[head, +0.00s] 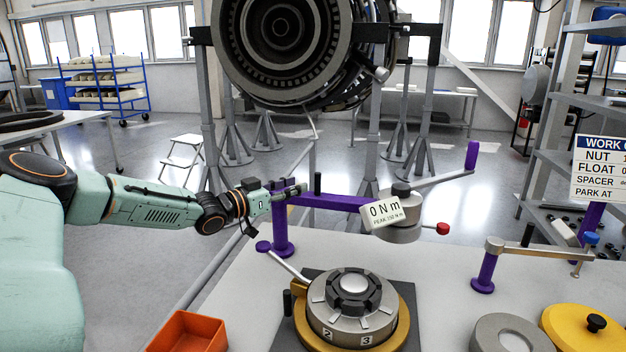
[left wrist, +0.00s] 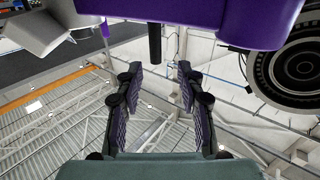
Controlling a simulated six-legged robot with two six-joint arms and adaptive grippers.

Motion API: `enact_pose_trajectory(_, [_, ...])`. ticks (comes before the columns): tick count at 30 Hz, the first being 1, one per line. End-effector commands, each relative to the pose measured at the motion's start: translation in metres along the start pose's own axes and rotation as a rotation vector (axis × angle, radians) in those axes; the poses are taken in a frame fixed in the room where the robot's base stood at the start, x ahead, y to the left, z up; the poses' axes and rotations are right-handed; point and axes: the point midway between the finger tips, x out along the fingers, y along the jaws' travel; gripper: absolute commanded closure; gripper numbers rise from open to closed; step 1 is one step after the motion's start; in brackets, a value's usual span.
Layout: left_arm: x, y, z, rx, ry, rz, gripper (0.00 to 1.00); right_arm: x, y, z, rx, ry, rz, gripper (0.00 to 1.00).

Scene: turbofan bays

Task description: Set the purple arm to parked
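The purple arm (head: 335,201) stands on a purple post (head: 283,235) at the bench's left and reaches right to a grey round head with a display (head: 383,211) reading 0 N m. A black upright peg (head: 318,183) sits on the arm; the left wrist view shows the arm (left wrist: 200,12) and the peg (left wrist: 154,43). My left gripper (head: 302,188) is open and empty, just left of the peg. In the wrist view its fingertips (left wrist: 158,70) are spread, with the peg ahead between them, apparently untouched. My right gripper is not in view.
A ringed fixture with a silver hub (head: 353,293) stands below the arm. A second, beige arm (head: 530,250) on a purple post is at right. An orange bin (head: 188,332) is front left. A work card (head: 600,168), cut off at right, lists "PARK AT". An engine (head: 285,40) hangs behind.

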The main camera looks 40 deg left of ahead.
Motion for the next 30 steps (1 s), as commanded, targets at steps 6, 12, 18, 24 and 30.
enact_pose_trajectory(6, [0.010,-0.001,0.003,0.003,-0.002,0.001,0.62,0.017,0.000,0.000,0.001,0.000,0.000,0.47])
enact_pose_trajectory(12, [0.025,-0.001,0.004,0.002,0.000,0.001,0.62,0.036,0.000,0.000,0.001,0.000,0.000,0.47])
enact_pose_trajectory(18, [0.043,-0.003,0.003,0.004,-0.004,0.000,0.62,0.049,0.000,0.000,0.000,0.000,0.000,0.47])
enact_pose_trajectory(24, [0.062,-0.004,0.002,0.004,-0.002,-0.001,0.62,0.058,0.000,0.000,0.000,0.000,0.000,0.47])
enact_pose_trajectory(30, [0.074,-0.003,0.001,0.001,0.000,-0.001,0.62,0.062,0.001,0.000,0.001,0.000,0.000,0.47])
